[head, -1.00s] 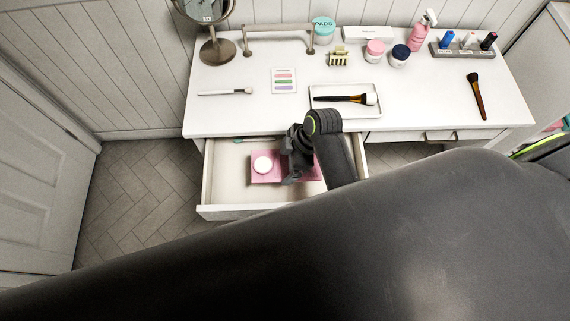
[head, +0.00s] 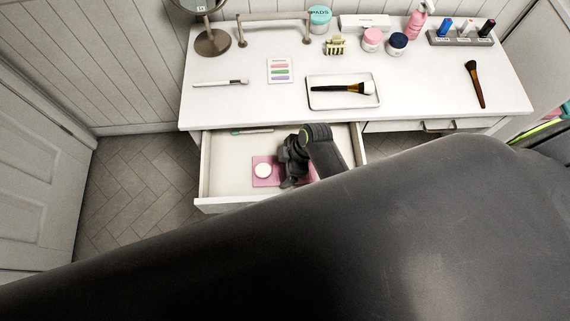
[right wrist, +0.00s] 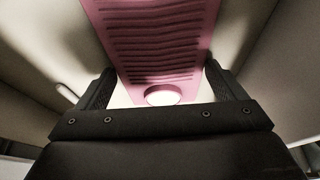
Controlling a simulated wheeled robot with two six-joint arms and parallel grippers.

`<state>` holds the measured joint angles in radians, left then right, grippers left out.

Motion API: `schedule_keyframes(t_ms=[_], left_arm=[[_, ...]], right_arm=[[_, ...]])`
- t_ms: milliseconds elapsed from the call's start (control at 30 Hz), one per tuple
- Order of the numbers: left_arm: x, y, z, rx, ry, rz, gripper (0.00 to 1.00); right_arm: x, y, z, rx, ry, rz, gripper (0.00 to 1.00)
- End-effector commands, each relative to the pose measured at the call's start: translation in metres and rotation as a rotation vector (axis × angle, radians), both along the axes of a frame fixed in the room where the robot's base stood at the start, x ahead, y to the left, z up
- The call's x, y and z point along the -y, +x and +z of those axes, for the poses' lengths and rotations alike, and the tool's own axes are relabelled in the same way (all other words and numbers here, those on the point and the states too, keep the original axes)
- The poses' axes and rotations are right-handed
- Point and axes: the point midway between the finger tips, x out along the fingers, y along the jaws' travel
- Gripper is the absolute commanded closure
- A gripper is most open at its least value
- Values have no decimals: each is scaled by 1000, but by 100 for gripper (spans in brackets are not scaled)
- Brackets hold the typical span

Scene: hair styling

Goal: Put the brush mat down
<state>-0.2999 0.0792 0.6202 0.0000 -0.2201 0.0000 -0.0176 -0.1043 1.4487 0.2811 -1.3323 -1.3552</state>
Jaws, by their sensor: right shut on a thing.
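The pink ribbed brush mat (head: 271,181) is inside the open drawer (head: 226,165), near its front. A round white piece (head: 263,170) is at the mat's left end. My right gripper (head: 288,182) reaches into the drawer and is shut on the mat. In the right wrist view the mat (right wrist: 158,45) runs between the two fingers, with the white piece (right wrist: 163,96) close to the gripper body. I cannot tell whether the mat's underside touches the drawer floor. My left gripper is not in view.
A teal-tipped slim item (head: 250,131) lies at the drawer's back. The white tabletop (head: 430,95) above holds a tray (head: 320,104) with a brush, a loose brush (head: 475,84), jars and a mirror (head: 212,42). The drawer's left side is bare.

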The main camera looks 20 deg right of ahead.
Motion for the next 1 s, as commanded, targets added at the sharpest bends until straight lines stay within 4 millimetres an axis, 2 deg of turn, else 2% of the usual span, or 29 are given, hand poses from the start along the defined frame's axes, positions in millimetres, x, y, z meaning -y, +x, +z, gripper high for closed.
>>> schedule_keyframes(t_ms=[167, 200, 267, 500, 667, 1000], left_arm=[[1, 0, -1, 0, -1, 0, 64], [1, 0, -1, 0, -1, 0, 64], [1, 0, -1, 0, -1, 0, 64], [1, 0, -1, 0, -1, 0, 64], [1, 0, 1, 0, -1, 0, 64], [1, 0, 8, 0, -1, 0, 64]], right_arm=[[0, 0, -2, 0, 0, 0, 35], [0, 0, -3, 0, 0, 0, 8], [0, 0, -2, 0, 0, 0, 1], [0, 0, -2, 0, 0, 0, 0], [3, 0, 8, 2, -1, -1, 0], [25, -6, 63, 4, -2, -1, 0]])
